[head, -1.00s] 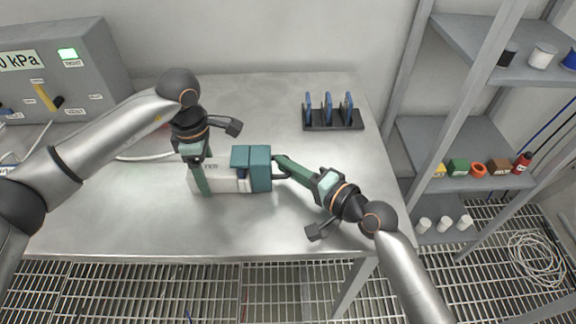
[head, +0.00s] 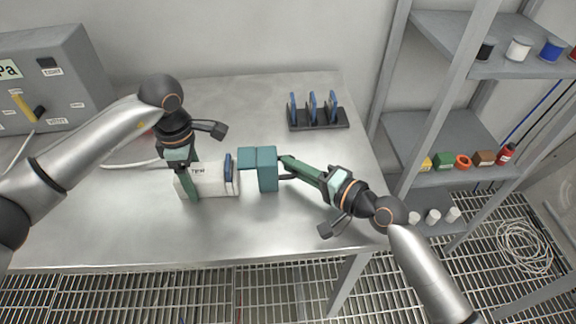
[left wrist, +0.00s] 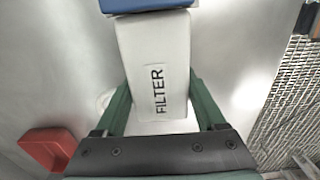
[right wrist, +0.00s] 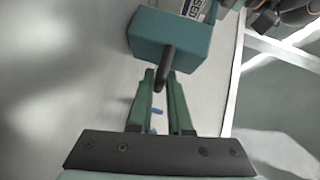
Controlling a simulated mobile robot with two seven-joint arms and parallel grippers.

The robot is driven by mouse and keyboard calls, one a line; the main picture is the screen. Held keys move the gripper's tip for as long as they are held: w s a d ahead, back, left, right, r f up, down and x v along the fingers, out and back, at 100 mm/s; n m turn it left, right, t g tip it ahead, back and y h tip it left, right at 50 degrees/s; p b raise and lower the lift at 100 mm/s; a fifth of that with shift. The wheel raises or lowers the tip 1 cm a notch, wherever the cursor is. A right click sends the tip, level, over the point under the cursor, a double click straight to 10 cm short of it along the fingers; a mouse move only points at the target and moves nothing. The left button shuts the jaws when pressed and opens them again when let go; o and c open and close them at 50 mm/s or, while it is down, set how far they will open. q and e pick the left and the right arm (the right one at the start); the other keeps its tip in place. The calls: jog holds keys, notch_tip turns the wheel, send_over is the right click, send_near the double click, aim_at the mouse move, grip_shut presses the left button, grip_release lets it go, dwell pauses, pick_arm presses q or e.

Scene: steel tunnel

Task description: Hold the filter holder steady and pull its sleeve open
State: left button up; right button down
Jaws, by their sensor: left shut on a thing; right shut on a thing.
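The white filter holder body (head: 208,184) lies on the steel table. My left gripper (head: 188,184) is shut across it, with a green finger on either side in the left wrist view (left wrist: 158,100). A blue disc-like filter (head: 229,168) shows upright at the holder's right end. The teal sleeve (head: 266,172) stands to the right of it, with a narrow gap between sleeve and filter. My right gripper (head: 286,168) is shut on the sleeve's black handle (right wrist: 165,68).
A dark rack (head: 318,120) with blue discs stands at the back right of the table. A grey panel box (head: 60,85) is at the back left, its lamp dark. A shelf (head: 450,160) stands to the right. The front of the table is clear.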

jog(key=shift+d+f, duration=0.1)
jog(key=shift+f, duration=0.15)
pick_arm(q)
jog(key=shift+a, duration=0.1)
pick_arm(e)
jog(key=c, duration=1.1)
grip_release()
jog(key=shift+o, duration=1.1)
jog(key=shift+r, duration=0.15)
jog(key=v, duration=1.1)
jog(key=shift+s+d, duration=0.3)
pick_arm(q)
jog(key=o, duration=1.5)
